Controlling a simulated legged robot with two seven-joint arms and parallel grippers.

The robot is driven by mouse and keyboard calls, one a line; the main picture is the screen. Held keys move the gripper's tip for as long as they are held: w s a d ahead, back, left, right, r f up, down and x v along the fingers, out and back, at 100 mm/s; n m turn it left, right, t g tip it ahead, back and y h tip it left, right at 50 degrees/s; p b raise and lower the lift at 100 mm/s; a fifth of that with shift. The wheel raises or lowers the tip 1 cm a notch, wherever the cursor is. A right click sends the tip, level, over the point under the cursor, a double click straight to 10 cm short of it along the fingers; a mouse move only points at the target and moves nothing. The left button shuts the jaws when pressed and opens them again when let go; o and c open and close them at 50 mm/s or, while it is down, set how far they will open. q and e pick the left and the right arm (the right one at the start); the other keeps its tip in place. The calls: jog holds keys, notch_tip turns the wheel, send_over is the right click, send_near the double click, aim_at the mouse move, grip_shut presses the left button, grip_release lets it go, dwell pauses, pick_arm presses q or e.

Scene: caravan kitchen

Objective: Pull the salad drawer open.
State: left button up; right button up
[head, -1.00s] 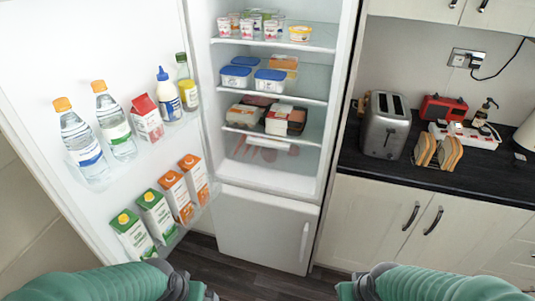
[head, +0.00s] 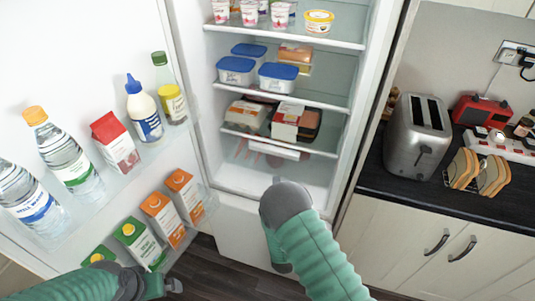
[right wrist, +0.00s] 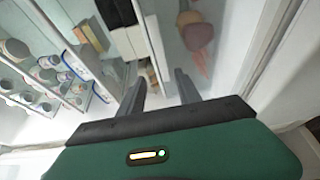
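The salad drawer (head: 268,160) is a clear bin low in the open fridge, under the lowest glass shelf. It has a white strip (head: 274,149) along its upper front, and reddish shapes show faintly inside. It looks shut. My right gripper (head: 277,181) is in front of and below it in the head view, its fingers mostly hidden by the wrist. In the right wrist view, its two grey fingers (right wrist: 158,84) are apart with nothing between them, and vegetables (right wrist: 196,35) show beyond. My left gripper (head: 174,287) is low near the fridge door, its fingers unclear.
The open fridge door (head: 85,60) stands at the left, its racks holding bottles and cartons (head: 162,216). Shelves above the drawer carry meat packs, blue-lidded tubs (head: 277,76) and yogurts. A counter with a toaster (head: 416,137) is at the right.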

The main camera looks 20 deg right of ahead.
aim_at(273, 154)
jog(key=x, duration=1.4)
jog(key=shift+d+f, duration=0.2)
jog(key=shift+w, duration=0.2)
jog(key=shift+w+a, duration=0.15)
jog(key=shift+a, duration=0.1)
jog(key=shift+d, duration=0.1)
grip_shut()
